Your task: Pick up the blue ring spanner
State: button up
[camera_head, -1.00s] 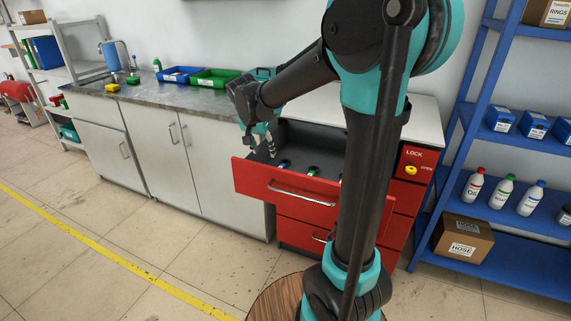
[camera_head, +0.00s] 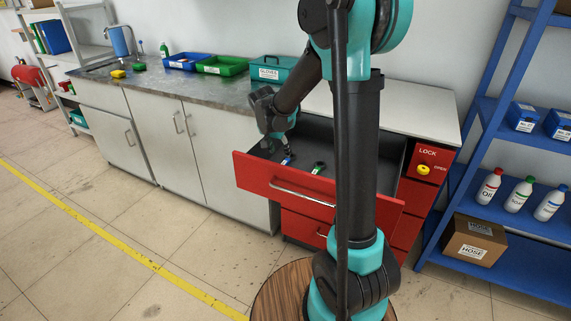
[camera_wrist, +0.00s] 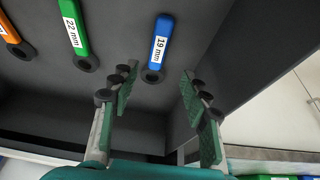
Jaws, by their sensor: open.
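The blue ring spanner (camera_wrist: 160,45), labelled 19 mm, lies in the open drawer, its dark ring end toward my gripper in the wrist view. It also shows small in the head view (camera_head: 287,160). My gripper (camera_wrist: 158,88) is open and empty, its green-padded fingers on either side of the line of the spanner, short of its ring end. In the head view my gripper (camera_head: 277,145) is at the left end of the drawer, close to the blue spanner. The wrist view does not clearly show the height between the fingers and the drawer floor.
A green 22 mm spanner (camera_wrist: 73,30) and an orange one (camera_wrist: 8,30) lie to the left in the wrist view. The drawer wall (camera_wrist: 222,70) stands close on the right. The red drawer front (camera_head: 310,195) faces the room.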

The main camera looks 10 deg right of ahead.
aim_at(285, 162)
jog(key=shift+x, duration=1.05)
jog(key=x, duration=0.4)
jog(key=shift+d+r, duration=0.1)
jog(key=shift+d, duration=0.15)
jog(key=shift+w+d+f, duration=0.1)
jog(key=shift+d+f, duration=0.05)
jog(key=shift+f, duration=0.45)
jog(key=shift+f, duration=0.1)
grip_shut()
